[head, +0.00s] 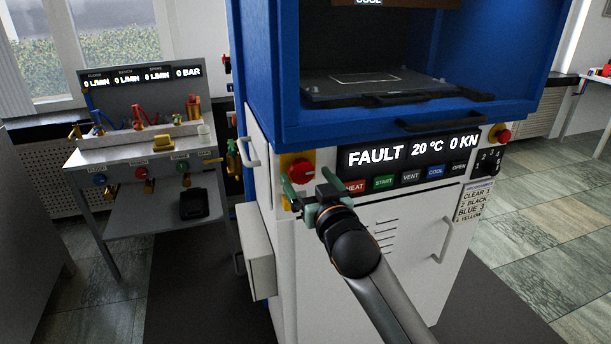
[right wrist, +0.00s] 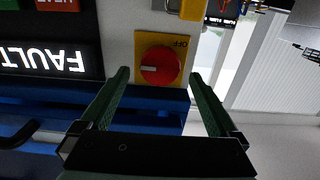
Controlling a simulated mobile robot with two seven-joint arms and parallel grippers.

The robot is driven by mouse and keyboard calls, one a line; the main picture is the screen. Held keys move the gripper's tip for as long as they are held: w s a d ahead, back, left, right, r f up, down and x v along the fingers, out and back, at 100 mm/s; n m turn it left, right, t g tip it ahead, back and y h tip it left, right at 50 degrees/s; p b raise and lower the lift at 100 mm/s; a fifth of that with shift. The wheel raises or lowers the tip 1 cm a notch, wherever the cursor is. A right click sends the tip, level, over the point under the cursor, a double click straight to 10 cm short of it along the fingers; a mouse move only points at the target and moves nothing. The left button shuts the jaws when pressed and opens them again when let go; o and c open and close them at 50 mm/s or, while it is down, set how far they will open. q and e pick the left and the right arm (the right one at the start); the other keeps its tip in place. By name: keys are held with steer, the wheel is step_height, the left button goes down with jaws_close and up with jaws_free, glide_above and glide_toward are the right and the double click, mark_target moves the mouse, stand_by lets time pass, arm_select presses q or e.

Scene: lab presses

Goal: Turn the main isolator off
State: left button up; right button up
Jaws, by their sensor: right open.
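The main isolator (head: 302,167) is a red round knob on a yellow plate, on the white front panel left of the display. In the right wrist view the red knob (right wrist: 160,66) appears upside down, its white mark pointing left toward the display. The word OFF shows at the plate's upper right there. My right gripper (head: 307,184) is in front of the knob, open and empty. In the right wrist view its green fingers (right wrist: 159,76) lie to either side of the knob; contact cannot be told. My left gripper is not in view.
The display (head: 410,151) reads FAULT, 20 °C, 0 KN, with HEAT (head: 355,186) and other buttons below. A red stop button (head: 504,136) sits far right. The blue press frame (head: 265,70) overhangs the panel. A bench with valves (head: 150,155) stands left.

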steer(key=shift+x, duration=0.85)
steer(key=c, duration=1.4)
steer(key=shift+o, duration=0.2)
